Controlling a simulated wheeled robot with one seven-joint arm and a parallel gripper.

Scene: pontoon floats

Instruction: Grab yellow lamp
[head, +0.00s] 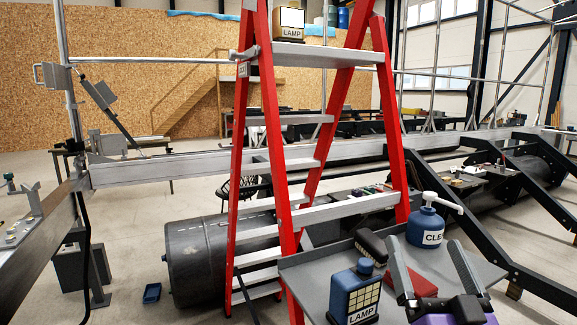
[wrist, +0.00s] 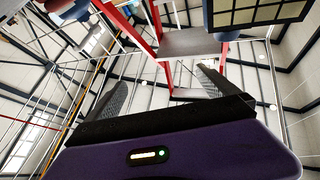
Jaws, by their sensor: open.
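The yellow lamp (head: 289,20) stands upright on a grey step of the red ladder, at the top of the head view. It has a "LAMP" label and a pale lit front. A second lamp, blue (head: 352,292), also labelled "LAMP", stands on the grey tabletop at lower front. My gripper (head: 424,252) is at the lower right of the head view, beside the blue lamp and well below and to the right of the yellow lamp. Its fingers are apart with nothing between them. In the wrist view my gripper (wrist: 160,82) points up; I cannot make out the yellow lamp there.
A blue bottle labelled "CLE..." (head: 428,225) stands on the grey tabletop (head: 305,278) behind my gripper. A dark block (head: 372,246) and a red item (head: 425,284) lie near it. The red ladder (head: 243,170) rises behind the table. A dark cylinder (head: 195,262) lies on the floor.

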